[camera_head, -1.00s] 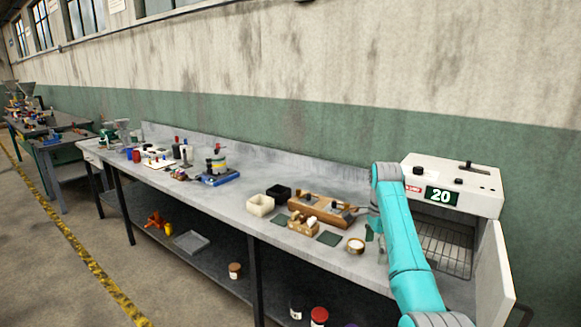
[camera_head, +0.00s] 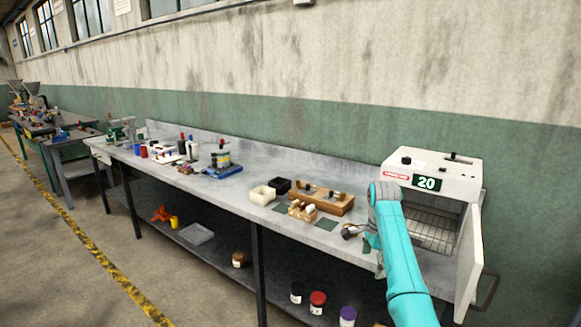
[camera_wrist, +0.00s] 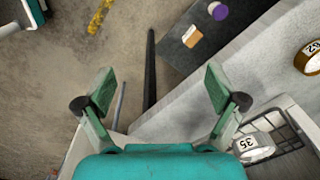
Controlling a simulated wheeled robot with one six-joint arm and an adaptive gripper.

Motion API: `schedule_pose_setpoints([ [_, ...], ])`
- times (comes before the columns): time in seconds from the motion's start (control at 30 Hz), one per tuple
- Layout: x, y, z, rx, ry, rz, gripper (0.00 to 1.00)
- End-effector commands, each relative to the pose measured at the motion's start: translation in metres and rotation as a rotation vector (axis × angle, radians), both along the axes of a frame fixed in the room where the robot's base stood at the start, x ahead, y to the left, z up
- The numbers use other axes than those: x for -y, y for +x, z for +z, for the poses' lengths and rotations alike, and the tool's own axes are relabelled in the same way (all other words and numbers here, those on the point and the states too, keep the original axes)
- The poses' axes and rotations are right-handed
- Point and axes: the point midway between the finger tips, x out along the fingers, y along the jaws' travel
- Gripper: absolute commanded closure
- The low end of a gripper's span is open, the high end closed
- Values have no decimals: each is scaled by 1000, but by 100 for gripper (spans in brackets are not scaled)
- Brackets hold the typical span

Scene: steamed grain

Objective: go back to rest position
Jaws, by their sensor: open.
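My gripper (camera_wrist: 160,92) is open in the wrist view, its two green fingers spread with nothing between them. In the head view my gripper (camera_head: 366,241) is small and partly hidden by my teal arm, at the bench's front edge by the oven (camera_head: 433,170). The white oven shows 20 on its display, and its door (camera_head: 470,262) stands open.
The grey bench (camera_head: 235,192) runs left along the wall. It carries wooden blocks (camera_head: 321,199), a white box (camera_head: 262,195) and a dark box (camera_head: 280,185). Jars, including a red-lidded one (camera_head: 318,302), stand on the lower shelf. The floor in front (camera_head: 75,280) is clear.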

Motion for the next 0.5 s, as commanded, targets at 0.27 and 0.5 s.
schedule_pose_setpoints([
  [0.27,-3,-8,-64,55,-9,68,6],
  [0.5,-9,-32,-154,145,-29,175,6],
])
